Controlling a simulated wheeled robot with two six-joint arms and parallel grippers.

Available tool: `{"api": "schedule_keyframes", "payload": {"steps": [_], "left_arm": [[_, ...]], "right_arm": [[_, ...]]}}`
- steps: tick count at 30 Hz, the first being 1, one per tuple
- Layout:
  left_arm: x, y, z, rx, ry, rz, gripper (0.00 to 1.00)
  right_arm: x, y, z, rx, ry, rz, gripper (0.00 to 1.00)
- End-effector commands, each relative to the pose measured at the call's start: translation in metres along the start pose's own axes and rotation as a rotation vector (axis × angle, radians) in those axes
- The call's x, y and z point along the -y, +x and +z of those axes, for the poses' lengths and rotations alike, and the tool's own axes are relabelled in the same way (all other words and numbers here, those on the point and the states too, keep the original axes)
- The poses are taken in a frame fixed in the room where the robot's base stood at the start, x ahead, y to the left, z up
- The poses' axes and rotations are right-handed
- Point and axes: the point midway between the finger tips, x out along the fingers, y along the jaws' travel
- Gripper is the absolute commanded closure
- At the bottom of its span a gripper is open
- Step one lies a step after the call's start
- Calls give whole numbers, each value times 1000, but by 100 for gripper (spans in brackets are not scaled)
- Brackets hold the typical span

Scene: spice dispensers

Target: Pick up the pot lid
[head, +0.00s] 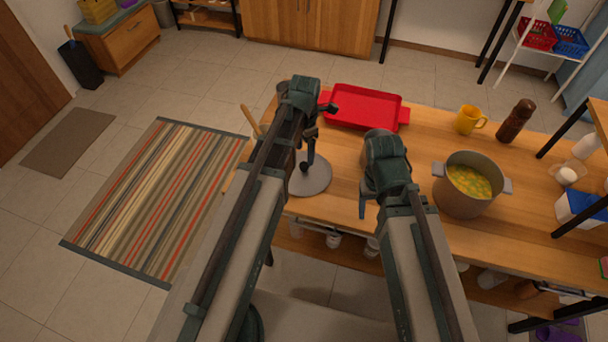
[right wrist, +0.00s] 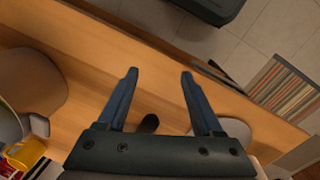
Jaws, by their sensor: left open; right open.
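The pot lid (head: 312,180) is a flat grey disc with a dark knob. It lies on the wooden table, partly hidden by my left arm and gripper. My left gripper (head: 314,138) is open over the far side of the lid; I cannot tell whether it touches the knob. My right gripper (head: 363,198) is to the right of the lid, near the table's front edge. In the right wrist view the right gripper (right wrist: 157,74) is open, with nothing between its fingertips. The brown pot (head: 462,200) stands uncovered further right, with yellow-green food inside.
A red tray (head: 368,107) lies behind the lid. A yellow mug (head: 468,120) and a brown bottle (head: 515,121) stand behind the pot. A white and blue container (head: 577,207) is at the right. Bare table (head: 430,130) shows between tray and pot.

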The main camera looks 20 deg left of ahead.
Motion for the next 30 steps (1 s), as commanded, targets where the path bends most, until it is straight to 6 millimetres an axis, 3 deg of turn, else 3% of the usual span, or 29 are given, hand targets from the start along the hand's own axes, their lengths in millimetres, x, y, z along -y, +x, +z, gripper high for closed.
{"api": "schedule_keyframes", "payload": {"steps": [5, 15, 24, 25, 30], "left_arm": [[0, 10, -1, 0, 0, 0, 26], [2, 50, -3, 0, 0, 0, 26], [2, 51, -3, 0, 0, 0, 26], [2, 51, -3, 0, 0, 0, 28], [2, 51, -3, 0, 0, 0, 59]], "right_arm": [[1, 10, -1, 0, 0, 0, 32], [5, 50, -3, 0, 0, 0, 32], [5, 51, -3, 0, 0, 0, 32], [5, 51, -3, 0, 0, 0, 32], [5, 51, -3, 0, 0, 0, 32]]}}
